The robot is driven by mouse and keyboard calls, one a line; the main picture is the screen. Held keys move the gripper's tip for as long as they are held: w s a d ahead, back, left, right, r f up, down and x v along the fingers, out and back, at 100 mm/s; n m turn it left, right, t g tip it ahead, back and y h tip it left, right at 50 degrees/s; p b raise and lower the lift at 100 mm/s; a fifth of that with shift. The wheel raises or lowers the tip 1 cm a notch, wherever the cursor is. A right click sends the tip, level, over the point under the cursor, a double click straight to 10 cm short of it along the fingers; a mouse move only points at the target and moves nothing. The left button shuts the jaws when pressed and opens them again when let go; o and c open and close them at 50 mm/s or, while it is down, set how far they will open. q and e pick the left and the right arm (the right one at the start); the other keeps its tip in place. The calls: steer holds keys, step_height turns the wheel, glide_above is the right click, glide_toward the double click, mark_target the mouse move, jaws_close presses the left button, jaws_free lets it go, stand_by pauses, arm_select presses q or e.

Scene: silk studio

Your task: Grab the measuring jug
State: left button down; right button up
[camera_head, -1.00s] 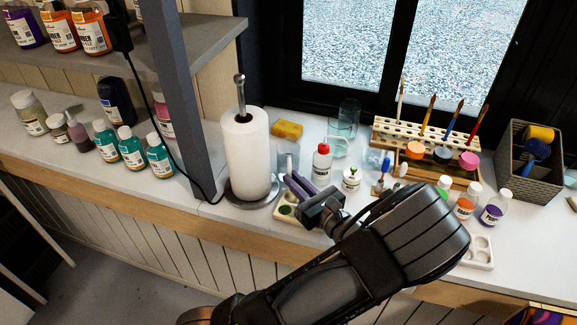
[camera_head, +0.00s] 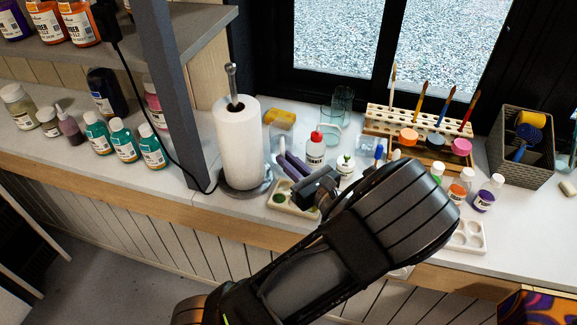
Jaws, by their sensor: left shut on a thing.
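The measuring jug (camera_head: 280,138) appears to be the clear, see-through vessel just right of the paper towel roll, in front of the yellow sponge. Its outline is faint and its lower part is hidden by my fingers. My left gripper (camera_head: 289,163) has its purple fingers shut on it. The gripper is above the pale paint palette at the counter's front. My left forearm covers part of the counter to the right. My right gripper is not in view.
The paper towel roll (camera_head: 238,145) stands close on the left. A red-capped bottle (camera_head: 315,151), a clear glass (camera_head: 342,101) and a small white jar (camera_head: 345,166) stand close on the right. A brush rack (camera_head: 395,123) and a basket (camera_head: 522,150) stand farther right.

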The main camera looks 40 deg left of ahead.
arm_select(q)
step_height(320, 180, up, 7)
steer(key=shift+r, duration=0.15)
stand_by(0.5)
stand_by(0.8)
